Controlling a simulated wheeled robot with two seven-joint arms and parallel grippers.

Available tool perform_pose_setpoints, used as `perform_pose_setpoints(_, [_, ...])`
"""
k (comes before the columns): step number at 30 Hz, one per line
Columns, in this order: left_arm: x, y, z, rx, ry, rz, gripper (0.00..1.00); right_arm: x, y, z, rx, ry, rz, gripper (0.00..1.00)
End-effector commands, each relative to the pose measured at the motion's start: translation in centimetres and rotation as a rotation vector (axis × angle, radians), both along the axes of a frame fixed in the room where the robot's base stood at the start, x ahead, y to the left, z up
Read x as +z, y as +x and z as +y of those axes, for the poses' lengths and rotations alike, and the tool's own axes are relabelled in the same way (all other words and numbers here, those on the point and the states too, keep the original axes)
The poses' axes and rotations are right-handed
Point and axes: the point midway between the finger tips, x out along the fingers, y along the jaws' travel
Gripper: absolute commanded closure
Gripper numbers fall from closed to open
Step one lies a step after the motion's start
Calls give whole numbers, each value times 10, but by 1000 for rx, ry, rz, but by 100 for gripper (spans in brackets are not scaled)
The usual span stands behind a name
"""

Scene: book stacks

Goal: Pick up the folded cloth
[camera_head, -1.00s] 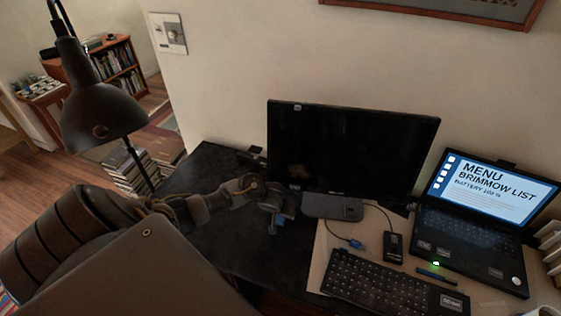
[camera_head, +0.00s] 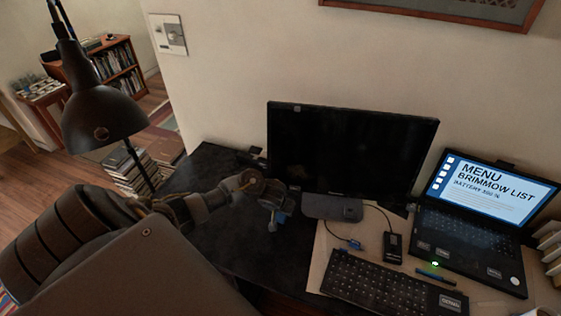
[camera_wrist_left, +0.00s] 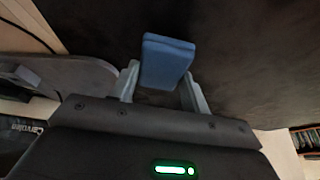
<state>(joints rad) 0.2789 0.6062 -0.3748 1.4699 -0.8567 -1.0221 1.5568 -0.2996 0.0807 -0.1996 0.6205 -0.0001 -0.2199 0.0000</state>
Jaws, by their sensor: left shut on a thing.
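The folded cloth (camera_wrist_left: 167,62) is a blue, block-like bundle between the two fingers of my left gripper (camera_wrist_left: 162,85) in the left wrist view. The fingers are shut on it from both sides, and its far end sticks out past the fingertips. In the head view my left gripper (camera_head: 273,212) is over the dark desk, in front of the monitor's left part. A small bit of blue cloth (camera_head: 280,217) shows at its tip. Whether the cloth is clear of the desk is hard to tell. My right gripper is not in view.
The dark desk (camera_head: 215,165) has bare room left of the monitor (camera_head: 350,150). The monitor's base (camera_head: 333,207) is close to the gripper's right. A keyboard (camera_head: 385,285), a blue-ended cable and a laptop (camera_head: 470,240) are to the right. A black lamp (camera_head: 100,115) stands at left.

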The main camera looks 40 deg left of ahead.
Motion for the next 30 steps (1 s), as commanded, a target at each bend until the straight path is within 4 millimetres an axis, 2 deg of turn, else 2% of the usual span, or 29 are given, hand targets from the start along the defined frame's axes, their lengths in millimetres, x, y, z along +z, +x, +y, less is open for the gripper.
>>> perform_pose_setpoints(1, [16, 1, 0, -1, 0, -4, 75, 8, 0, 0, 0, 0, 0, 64])
perform_pose_setpoints(2, [23, -2, -3, -1, -1, -2, 75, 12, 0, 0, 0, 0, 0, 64])
perform_pose_setpoints(9, [88, -43, -35, -2, -2, -3, 75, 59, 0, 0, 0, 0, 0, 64])
perform_pose_setpoints(12, [94, -68, -54, -2, -4, 1, 75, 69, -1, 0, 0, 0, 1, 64])
perform_pose_setpoints(17, [109, -97, -77, 1, -4, 0, 75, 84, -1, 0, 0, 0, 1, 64])
perform_pose_setpoints(18, [105, -96, -80, 1, -8, -3, 75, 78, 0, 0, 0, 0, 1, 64])
perform_pose_setpoints(30, [111, -110, -87, 1, 0, -1, 75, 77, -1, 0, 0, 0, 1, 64])
